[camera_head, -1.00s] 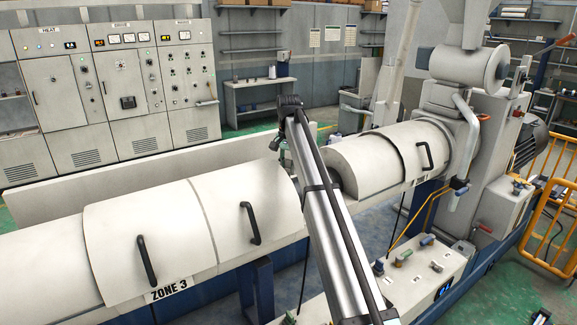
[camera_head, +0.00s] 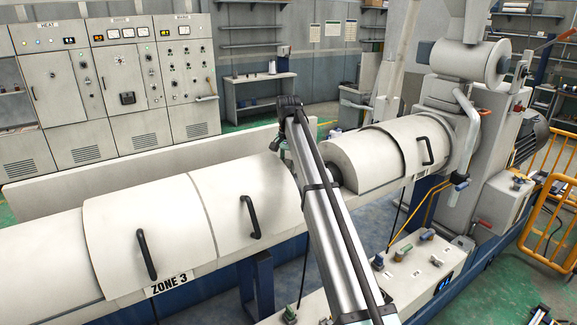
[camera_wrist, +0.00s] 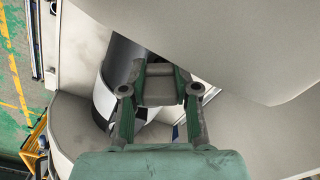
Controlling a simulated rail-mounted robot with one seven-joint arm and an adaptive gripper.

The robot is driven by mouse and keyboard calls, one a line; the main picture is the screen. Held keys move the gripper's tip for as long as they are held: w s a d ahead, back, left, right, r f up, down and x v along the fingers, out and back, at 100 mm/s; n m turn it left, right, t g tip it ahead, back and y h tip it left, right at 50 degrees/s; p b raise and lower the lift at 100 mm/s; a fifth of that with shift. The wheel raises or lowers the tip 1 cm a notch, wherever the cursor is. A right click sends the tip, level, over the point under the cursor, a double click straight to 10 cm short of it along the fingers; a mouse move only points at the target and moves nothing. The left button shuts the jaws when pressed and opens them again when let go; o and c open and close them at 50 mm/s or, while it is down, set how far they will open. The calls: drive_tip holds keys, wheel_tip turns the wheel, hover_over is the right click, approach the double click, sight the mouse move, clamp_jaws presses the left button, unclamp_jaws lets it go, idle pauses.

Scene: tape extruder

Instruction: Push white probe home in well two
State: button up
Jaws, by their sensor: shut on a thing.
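My gripper (camera_wrist: 159,88) shows in the wrist view with its two green-and-grey fingers drawn together, close to the pale barrel covers. I cannot make out the white probe clearly, as the fingers hide what is between them. In the head view the gripper's fingertips are hidden behind my own arm and the covers. A gap between the covers shows a dark cylindrical barrel (camera_wrist: 118,62) just past the fingers in the wrist view. No well can be picked out, so well two cannot be told.
A pale cover (camera_head: 245,205) with a black handle stands left of my arm, and another cover (camera_head: 370,158) stands to the right. A ZONE 3 label (camera_head: 170,283) is at lower left. A control box (camera_head: 415,262) with knobs stands at the front right.

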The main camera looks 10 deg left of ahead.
drive_tip(key=shift+f, duration=0.6)
drive_tip(key=o, duration=1.1)
wheel_tip(320, 180, up, 12)
